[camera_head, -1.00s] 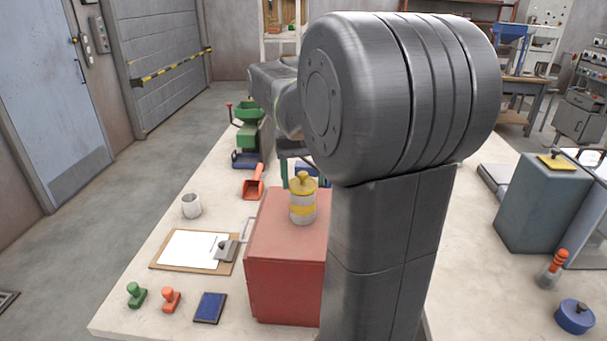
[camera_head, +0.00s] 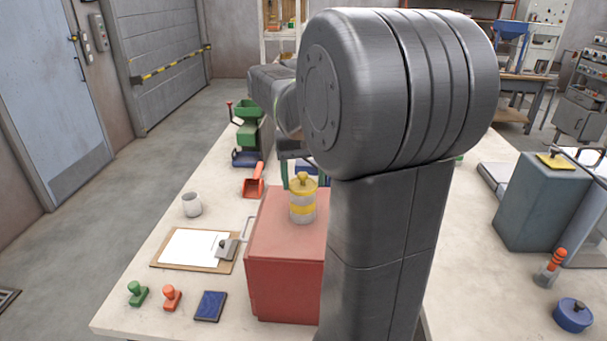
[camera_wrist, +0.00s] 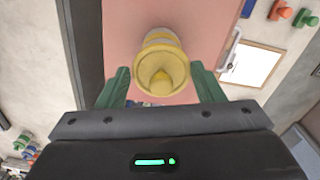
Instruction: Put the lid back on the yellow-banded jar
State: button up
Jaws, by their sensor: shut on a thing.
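The yellow-banded jar (camera_head: 302,212) stands upright on top of the red box. Its yellow lid (camera_head: 302,184), with a round knob on top, sits at the jar's mouth; from here I cannot tell whether it is fully seated. In the wrist view the lid (camera_wrist: 162,68) lies between the two green fingers of my gripper (camera_wrist: 161,84), with the jar (camera_wrist: 160,35) partly hidden beyond it. My gripper is shut on the lid. In the head view only small parts of the green fingers show, behind the lid.
The red box (camera_head: 285,285) stands on the pale table (camera_head: 135,300). To its left are a clipboard (camera_head: 187,249), a white cup (camera_head: 191,204), an orange scoop (camera_head: 253,183), stamps and a blue pad (camera_head: 210,306). A grey-blue box (camera_head: 540,205) stands at the right.

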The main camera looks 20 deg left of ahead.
jog(key=o, duration=1.3)
jog(key=shift+r, duration=0.1)
jog(key=shift+r+p, duration=2.25)
jog(key=shift+r, duration=1.15)
grip_shut()
